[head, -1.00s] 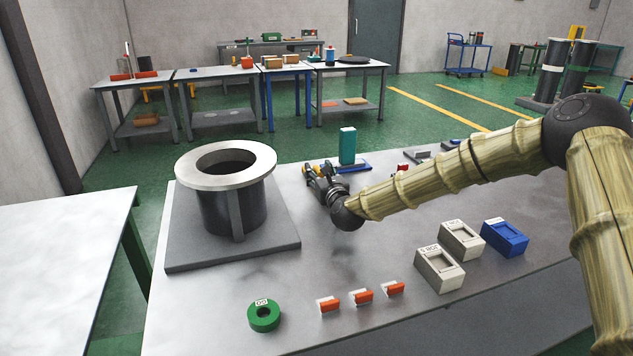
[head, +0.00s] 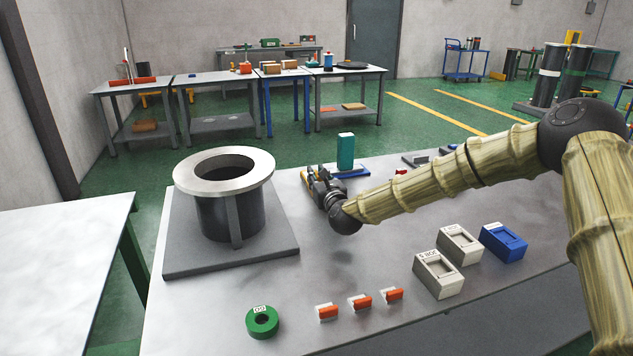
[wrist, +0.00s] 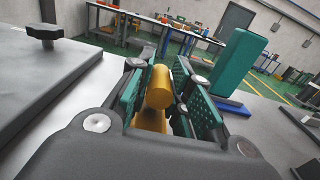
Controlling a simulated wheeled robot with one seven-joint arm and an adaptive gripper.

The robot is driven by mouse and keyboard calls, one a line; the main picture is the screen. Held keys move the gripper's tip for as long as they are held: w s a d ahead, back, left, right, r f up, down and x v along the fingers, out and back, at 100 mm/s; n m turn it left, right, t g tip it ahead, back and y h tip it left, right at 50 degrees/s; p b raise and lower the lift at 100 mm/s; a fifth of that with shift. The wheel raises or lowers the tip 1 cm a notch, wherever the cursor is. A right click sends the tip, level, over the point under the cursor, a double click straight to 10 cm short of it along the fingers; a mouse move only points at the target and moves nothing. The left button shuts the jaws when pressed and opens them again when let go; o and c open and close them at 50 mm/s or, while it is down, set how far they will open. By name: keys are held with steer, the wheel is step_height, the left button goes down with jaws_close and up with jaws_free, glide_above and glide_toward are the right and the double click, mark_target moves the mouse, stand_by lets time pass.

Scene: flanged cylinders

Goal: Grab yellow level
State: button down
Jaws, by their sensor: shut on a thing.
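The yellow level (wrist: 158,92) is between the green-padded fingers of my gripper (wrist: 161,76) in the wrist view, with a rounded yellow end facing the camera. My gripper (head: 317,180) is shut on it. In the head view, only a small yellow part of the level (head: 306,174) shows beside the dark fingers, at the far side of the table. The rest is hidden by the gripper. I cannot tell whether the level still touches the table.
A teal block (head: 345,151) stands upright on a blue base just right of my gripper. A flanged cylinder (head: 237,212) stands on a grey plate to the left. White blocks (head: 438,276), a blue block (head: 503,243), orange pieces and a green ring (head: 262,323) lie nearer. The table's middle is clear.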

steer(key=shift+r, duration=0.5)
step_height(320, 180, up, 2)
steer(key=shift+r, duration=0.15)
steer(key=d+r+b+v, duration=0.1)
steer(key=v, duration=1.5)
steer(key=shift+w+d+r+b, duration=0.3)
steer(key=shift+r+b, duration=0.05)
